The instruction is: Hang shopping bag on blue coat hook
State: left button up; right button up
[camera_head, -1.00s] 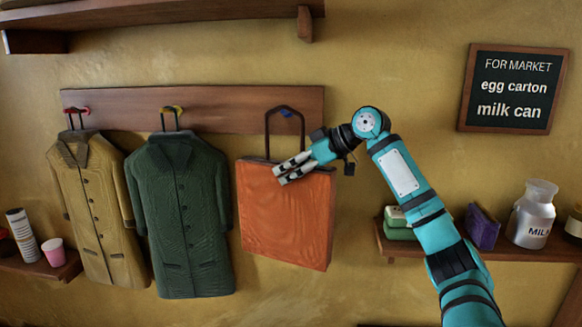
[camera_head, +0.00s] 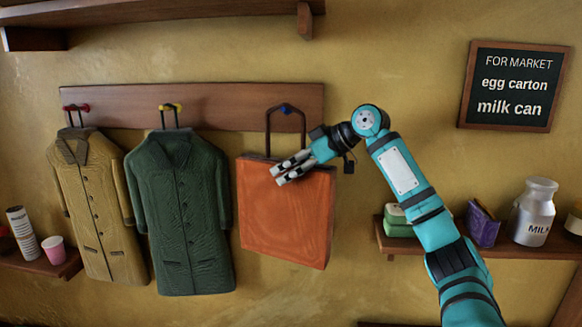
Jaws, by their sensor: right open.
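The orange shopping bag (camera_head: 286,222) is against the wall below the wooden hook board (camera_head: 235,108). Its dark handle (camera_head: 268,135) loops up around the blue coat hook (camera_head: 287,109), and the bag hangs there, slightly tilted. My right gripper (camera_head: 279,174) is open in front of the bag's upper part, fingers pointing left. The fingers overlap the bag in the picture; I cannot tell whether they touch it. My left gripper is not in view.
A tan coat (camera_head: 98,205) and a green coat (camera_head: 182,215) hang on the red and yellow hooks to the left. A right shelf (camera_head: 480,248) holds a milk can (camera_head: 532,212) and boxes. A left shelf (camera_head: 42,266) holds a pink cup (camera_head: 54,250). A sign (camera_head: 513,86) hangs upper right.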

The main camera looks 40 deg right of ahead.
jog(key=v, duration=1.2)
jog(key=shift+d, duration=0.1)
